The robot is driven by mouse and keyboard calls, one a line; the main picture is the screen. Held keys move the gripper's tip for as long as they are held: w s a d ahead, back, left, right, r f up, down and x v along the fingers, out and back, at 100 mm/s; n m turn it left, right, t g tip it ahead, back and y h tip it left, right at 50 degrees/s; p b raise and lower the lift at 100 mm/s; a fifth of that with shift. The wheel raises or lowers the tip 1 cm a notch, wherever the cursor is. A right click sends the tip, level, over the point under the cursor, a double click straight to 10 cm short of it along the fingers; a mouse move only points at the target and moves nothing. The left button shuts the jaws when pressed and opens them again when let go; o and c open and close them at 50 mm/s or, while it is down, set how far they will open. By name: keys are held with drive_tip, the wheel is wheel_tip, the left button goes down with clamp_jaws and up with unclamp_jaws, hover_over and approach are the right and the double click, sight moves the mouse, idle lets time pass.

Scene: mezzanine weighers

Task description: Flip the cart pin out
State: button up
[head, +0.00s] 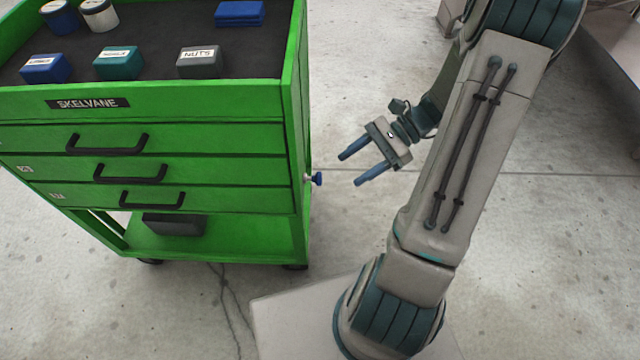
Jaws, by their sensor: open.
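The green cart (190,195) stands at the left, with a small pin (317,179) on its right side, level with the lower drawers. The pin has a blue knob on a short pale stem that sticks out from the cart's side. My gripper (349,169) is to the right of the pin, at about its height in the picture. Its two blue fingers are apart and point left towards the cart. There is a gap between the fingertips and the knob, and nothing is between the fingers.
Small boxes, one labelled NUTS (200,62), and two round tins (99,15) are on the cart's dark top. Three drawers with black handles (130,173) face front. A dark box (174,224) sits on the lower shelf. Bare concrete floor lies right of the cart.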

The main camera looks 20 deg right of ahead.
sight(315, 179)
drive_tip(key=w+d+f+m+t+y+b, duration=0.2)
drive_tip(key=d+f+m+t+y+b, duration=0.45)
drive_tip(key=f, duration=0.55)
drive_tip(key=shift+m+t+h, duration=0.35)
drive_tip(key=shift+m+h, duration=0.4)
drive_tip(key=shift+h, duration=0.1)
drive_tip(key=x, duration=0.6)
drive_tip(key=b+x, duration=0.1)
drive_tip(key=x, duration=0.6)
drive_tip(key=shift+w+a+f, duration=0.1)
drive_tip(key=shift+w, duration=0.2)
clamp_jaws()
drive_tip(key=p+v, duration=0.1)
drive_tip(key=v, duration=0.1)
drive_tip(key=shift+s+d, duration=0.1)
drive_tip(key=shift+d, duration=0.3)
